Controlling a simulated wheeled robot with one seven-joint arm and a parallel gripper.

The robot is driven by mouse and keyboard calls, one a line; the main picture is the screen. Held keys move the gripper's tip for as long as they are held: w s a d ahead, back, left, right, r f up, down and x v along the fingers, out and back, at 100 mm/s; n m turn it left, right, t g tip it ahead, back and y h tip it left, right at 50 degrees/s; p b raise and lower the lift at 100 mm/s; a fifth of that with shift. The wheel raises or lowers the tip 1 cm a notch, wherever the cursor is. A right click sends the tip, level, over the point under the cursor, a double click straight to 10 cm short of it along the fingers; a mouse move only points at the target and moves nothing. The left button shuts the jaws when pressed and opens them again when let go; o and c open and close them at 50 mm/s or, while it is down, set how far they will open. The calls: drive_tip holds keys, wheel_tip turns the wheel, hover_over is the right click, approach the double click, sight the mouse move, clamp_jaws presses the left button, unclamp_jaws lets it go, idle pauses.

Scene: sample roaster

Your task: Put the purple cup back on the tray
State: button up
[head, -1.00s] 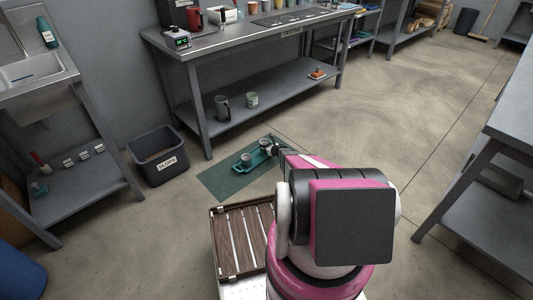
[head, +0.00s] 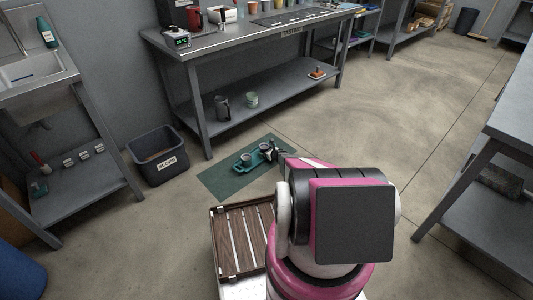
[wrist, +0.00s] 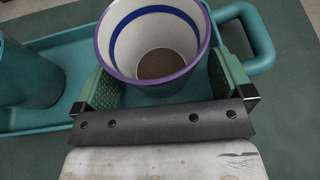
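The purple cup (wrist: 118,66) has a purple rim, a white inside with a blue band, and a brown bottom. In the wrist view it is between the green finger pads of my gripper (wrist: 165,83), which appear to press on its two sides. The teal tray (wrist: 130,127) lies below, its loop handle at the right. Whether the cup's base touches the tray is hidden. In the head view my gripper (head: 276,152) is at the right end of the tray (head: 242,169). Another cup (head: 246,158) stands on the tray's left part; a teal vessel (wrist: 25,75) shows left in the wrist view.
The tray lies on a dark green mat (head: 218,182) on the floor. A grey bin (head: 158,160) stands to the left. The steel bench (head: 215,45) behind has a lower shelf with a dark mug (head: 222,107) and a pale green cup (head: 252,99). Floor to the right is open.

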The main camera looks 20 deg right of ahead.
drive_tip(key=shift+r, duration=0.15)
drive_tip(key=shift+s+d+r, duration=0.1)
drive_tip(key=shift+s+r, duration=0.05)
drive_tip(key=shift+s, duration=0.1)
drive_tip(key=v, duration=1.1)
drive_tip(key=shift+r, duration=0.15)
drive_tip(key=s+a+r+m+g+h, duration=0.1)
drive_tip(key=s+r+m+h, duration=0.2)
drive_tip(key=r+m, duration=0.5)
drive_tip(key=s+a+r+m+h, duration=0.1)
drive_tip(key=s+r+m+h, duration=0.2)
drive_tip(key=r+m, duration=0.5)
drive_tip(key=s+a+r+m+g+h, duration=0.1)
drive_tip(key=s+a+r+m+h, duration=0.3)
drive_tip(key=r, duration=0.8)
drive_tip(key=s+a+r+m+g+y, duration=0.1)
drive_tip(key=s+a+r+m+g, duration=0.2)
drive_tip(key=s, duration=0.7)
drive_tip(key=s+a+r+m+g+y, duration=0.1)
drive_tip(key=s+a+r+m+g, duration=0.3)
drive_tip(key=s+a+r+m, duration=0.3)
drive_tip(key=s+a+r+m+g+y, duration=0.2)
drive_tip(key=s+a+r+m, duration=0.4)
drive_tip(key=s+r+m, duration=0.4)
drive_tip(key=s+m+g, duration=0.1)
drive_tip(key=s, duration=0.3)
drive_tip(key=shift+m, duration=0.3)
drive_tip(key=shift+d, duration=0.1)
